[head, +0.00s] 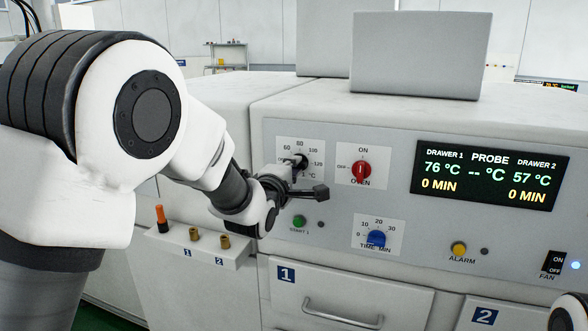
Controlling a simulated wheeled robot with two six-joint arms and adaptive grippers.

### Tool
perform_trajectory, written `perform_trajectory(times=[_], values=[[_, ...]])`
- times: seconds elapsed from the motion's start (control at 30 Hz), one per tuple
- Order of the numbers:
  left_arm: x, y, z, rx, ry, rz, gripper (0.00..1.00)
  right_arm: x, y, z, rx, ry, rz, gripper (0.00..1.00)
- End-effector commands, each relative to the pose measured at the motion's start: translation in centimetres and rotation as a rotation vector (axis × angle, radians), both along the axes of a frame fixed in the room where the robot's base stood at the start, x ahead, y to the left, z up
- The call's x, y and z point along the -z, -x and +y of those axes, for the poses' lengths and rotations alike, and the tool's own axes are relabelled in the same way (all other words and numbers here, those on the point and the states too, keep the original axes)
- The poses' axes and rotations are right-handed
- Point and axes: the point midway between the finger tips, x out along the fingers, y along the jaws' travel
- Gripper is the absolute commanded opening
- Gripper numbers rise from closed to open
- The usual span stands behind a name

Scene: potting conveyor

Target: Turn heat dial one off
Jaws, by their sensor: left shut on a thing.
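Heat dial one (299,160) is a black knob on a white temperature scale plate at the left of the grey oven panel (395,170). Marks such as 60, 80 and 120 show around it; the lower left of the plate is hidden by my gripper. My left gripper (302,174) comes in from the left and is shut on the dial. One dark fingertip shows at the dial's lower right. I cannot tell exactly which mark the dial points to. My right gripper is not in view.
Drawer one's handle (343,315) sticks out below.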

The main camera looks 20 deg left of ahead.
Motion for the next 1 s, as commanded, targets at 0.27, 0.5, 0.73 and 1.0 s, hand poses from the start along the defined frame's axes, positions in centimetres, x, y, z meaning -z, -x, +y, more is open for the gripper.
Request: perform_trajectory(times=[0.27,0.5,0.73,1.0], values=[[0.8,0.1,0.0,-0.002,0.0,0.017,0.4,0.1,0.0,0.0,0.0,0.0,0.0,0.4],[0.4,0.1,0.0,-0.001,0.0,0.008,0.4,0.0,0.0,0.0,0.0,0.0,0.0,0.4],[0.2,2.3,0.1,-0.001,-0.001,0.007,0.4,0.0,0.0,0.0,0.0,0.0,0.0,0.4],[0.3,9.2,0.4,-0.002,0.0,0.009,0.4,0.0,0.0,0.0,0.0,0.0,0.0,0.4]])
